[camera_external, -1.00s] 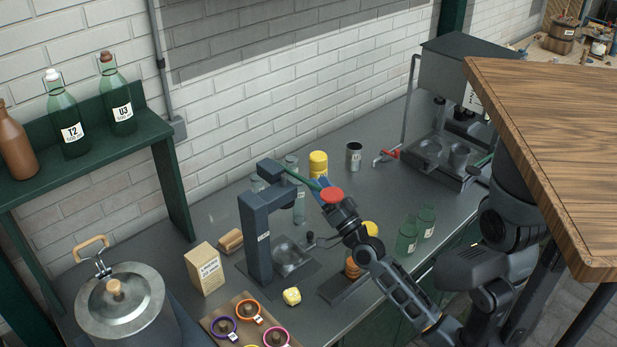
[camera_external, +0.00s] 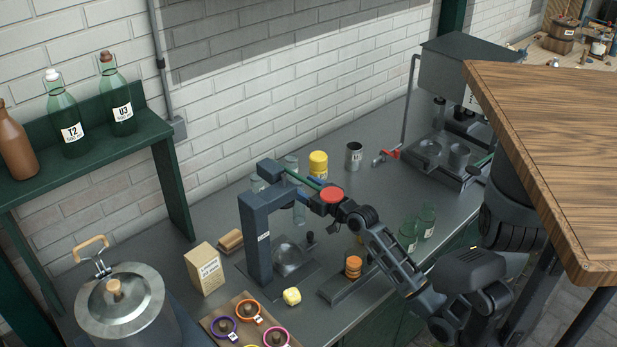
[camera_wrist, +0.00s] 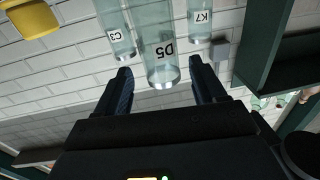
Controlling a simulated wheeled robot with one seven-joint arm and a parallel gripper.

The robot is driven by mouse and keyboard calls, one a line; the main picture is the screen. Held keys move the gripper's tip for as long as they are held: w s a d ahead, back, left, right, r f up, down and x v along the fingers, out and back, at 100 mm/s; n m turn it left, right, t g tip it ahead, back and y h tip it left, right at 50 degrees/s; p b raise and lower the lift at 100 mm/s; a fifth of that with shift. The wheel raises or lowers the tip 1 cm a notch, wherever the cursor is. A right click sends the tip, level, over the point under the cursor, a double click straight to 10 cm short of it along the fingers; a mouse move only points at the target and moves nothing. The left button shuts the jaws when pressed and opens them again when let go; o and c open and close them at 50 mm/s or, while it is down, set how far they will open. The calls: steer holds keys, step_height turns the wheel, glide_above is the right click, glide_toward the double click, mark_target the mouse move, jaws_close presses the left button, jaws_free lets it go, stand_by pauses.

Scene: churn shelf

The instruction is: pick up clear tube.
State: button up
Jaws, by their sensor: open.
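Three clear tubes show in the wrist view: C3 (camera_wrist: 117,35) at left, D5 (camera_wrist: 158,45) in the middle and K7 (camera_wrist: 199,22) at right. My gripper (camera_wrist: 160,72) is open and empty. The lower end of D5 appears in the gap between its fingers; I cannot tell whether it is inside the jaws or beyond them. In the outside view my gripper (camera_external: 318,199) is beside a clear tube (camera_external: 299,212), partly hidden by the press frame and arm.
A dark press frame (camera_external: 256,235) with a green lever stands left of my gripper. A yellow can (camera_external: 318,164) and a metal cup (camera_external: 354,156) stand behind. Green glasses (camera_external: 408,234) stand at right. An orange stack (camera_external: 353,266) stands in front.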

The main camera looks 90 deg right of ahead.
mark_target(294, 182)
steer(key=x, duration=0.1)
steer(key=p+x, duration=0.1)
steer(key=x, duration=0.1)
steer(key=p+x, duration=0.1)
steer(key=x, duration=0.1)
steer(key=shift+a+f, duration=0.15)
steer(key=shift+f, duration=0.15)
steer(key=shift+c, duration=0.4)
jaws_close()
steer(key=shift+r+p, duration=0.15)
steer(key=shift+p, duration=0.2)
